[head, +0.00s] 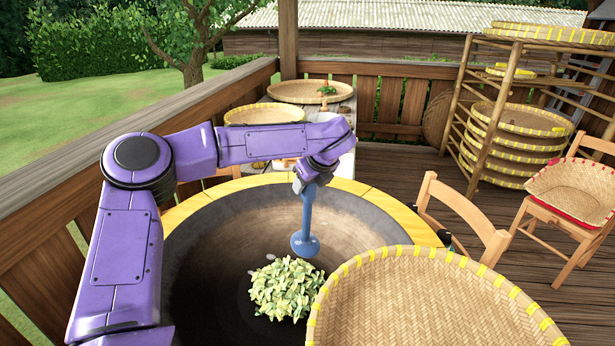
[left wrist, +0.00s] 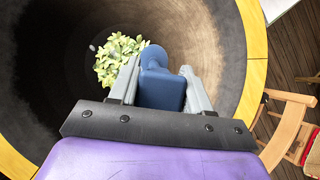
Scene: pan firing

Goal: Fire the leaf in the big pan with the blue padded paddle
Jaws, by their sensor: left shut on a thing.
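The big dark pan (head: 200,259) with a yellow rim fills the middle of the head view. A heap of pale green leaf (head: 284,289) lies in its bottom; it also shows in the left wrist view (left wrist: 119,58). My left gripper (head: 311,182) is over the pan, shut on the handle of the blue paddle (head: 307,236), which points down with its round pad above and just behind the leaf. In the left wrist view, the gripper (left wrist: 160,90) has the blue handle (left wrist: 161,85) between its fingers. I cannot tell whether the pad touches the pan. My right gripper is out of view.
A large woven tray (head: 430,302) with yellow edging covers the pan's front right side. Wooden chairs (head: 462,206) stand to the right, and a rack (head: 475,120) of baskets stands behind them. A wooden railing (head: 75,156) runs along the left.

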